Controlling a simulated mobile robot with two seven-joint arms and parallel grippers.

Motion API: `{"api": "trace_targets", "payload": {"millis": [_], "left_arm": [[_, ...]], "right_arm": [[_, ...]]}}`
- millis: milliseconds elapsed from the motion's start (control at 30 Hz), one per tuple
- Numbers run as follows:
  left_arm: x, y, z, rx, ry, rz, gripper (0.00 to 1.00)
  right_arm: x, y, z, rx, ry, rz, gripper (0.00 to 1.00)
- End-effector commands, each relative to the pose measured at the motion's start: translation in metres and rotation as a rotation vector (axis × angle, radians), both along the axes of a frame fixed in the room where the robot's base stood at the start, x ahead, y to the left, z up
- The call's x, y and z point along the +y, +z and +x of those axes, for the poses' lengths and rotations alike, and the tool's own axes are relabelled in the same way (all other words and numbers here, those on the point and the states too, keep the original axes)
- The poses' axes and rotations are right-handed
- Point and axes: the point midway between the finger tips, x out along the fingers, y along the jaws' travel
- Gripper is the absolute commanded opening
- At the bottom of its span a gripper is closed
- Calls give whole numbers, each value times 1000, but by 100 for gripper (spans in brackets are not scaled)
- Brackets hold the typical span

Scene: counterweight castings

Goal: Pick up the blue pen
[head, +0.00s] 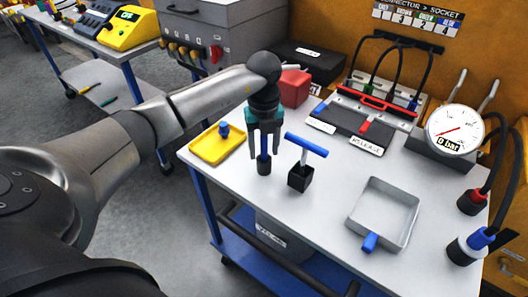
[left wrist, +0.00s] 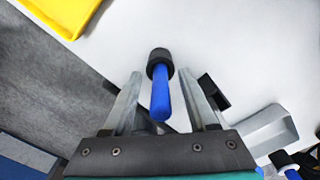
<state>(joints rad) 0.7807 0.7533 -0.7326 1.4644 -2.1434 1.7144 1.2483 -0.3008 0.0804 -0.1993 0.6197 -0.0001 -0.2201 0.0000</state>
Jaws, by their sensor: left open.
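The blue pen (head: 263,165) stands upright in a small black round holder (head: 264,168) on the white tabletop. My left gripper (head: 264,153) is above it, pointing down, with its fingers open on either side of the pen. In the left wrist view the blue pen (left wrist: 161,98) and its black end (left wrist: 158,60) lie between the two spread fingers (left wrist: 160,95), with a gap on each side. Its upper part is partly hidden by the fingers in the head view. My right gripper is not in view.
A blue T-handle (head: 306,145) in a black block (head: 300,178) stands close right of the pen. A yellow tray (head: 205,155) is left, a grey tray (head: 362,220) right. A gauge (head: 454,130) and hoses stand at the right. Table near the front is clear.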

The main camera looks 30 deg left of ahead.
Motion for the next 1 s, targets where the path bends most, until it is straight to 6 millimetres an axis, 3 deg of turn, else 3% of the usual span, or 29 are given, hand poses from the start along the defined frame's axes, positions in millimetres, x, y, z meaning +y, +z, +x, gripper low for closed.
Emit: {"api": "trace_targets", "payload": {"millis": [133,633,1000], "left_arm": [[0,1,0,-1,0,0,56],[0,1,0,-1,0,0,0],[0,1,0,-1,1,0,0]], "right_arm": [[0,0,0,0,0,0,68],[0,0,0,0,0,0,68],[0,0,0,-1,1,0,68]]}}
